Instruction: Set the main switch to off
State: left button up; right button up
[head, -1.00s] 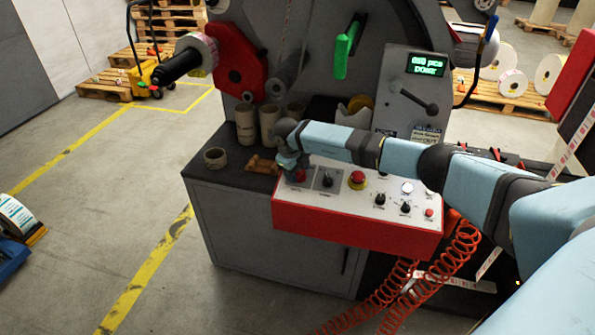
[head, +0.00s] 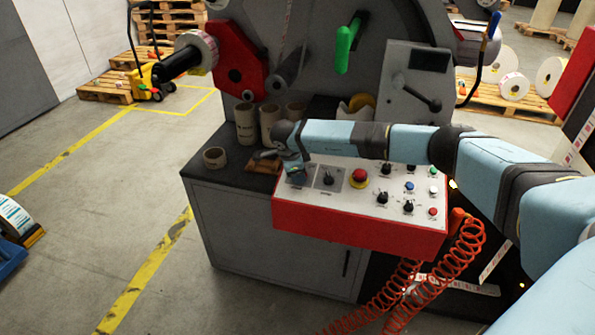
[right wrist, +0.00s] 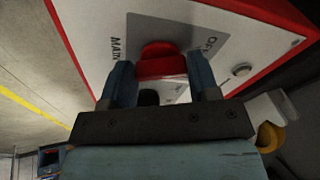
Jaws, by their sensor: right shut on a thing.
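The main switch is a red knob (right wrist: 160,62) on a grey plate (right wrist: 190,30) in the right wrist view. The plate's lettering reads "MAIN" on the left and "OFF" on the right in that view. My right gripper (right wrist: 163,80) has one finger on each side of the knob and is shut on it. The knob's exact pointing is hard to tell. My left gripper is not in view.
A red emergency button (head: 359,177), a black selector (head: 328,179) and several smaller knobs and buttons sit to the right on the panel. Cardboard cores (head: 246,124) stand behind it. The display (head: 429,60) is dark. A red coiled hose (head: 400,290) hangs in front.

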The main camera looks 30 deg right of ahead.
jog(key=shift+n, duration=0.6)
jog(key=o, duration=0.9)
jog(key=shift+r, duration=0.15)
jog(key=v, duration=1.3)
jog(key=shift+s+a+r+b, duration=0.1)
jog(key=shift+a+r+b, duration=0.15)
jog(key=shift+b, duration=0.05)
jog(key=shift+f, duration=0.1)
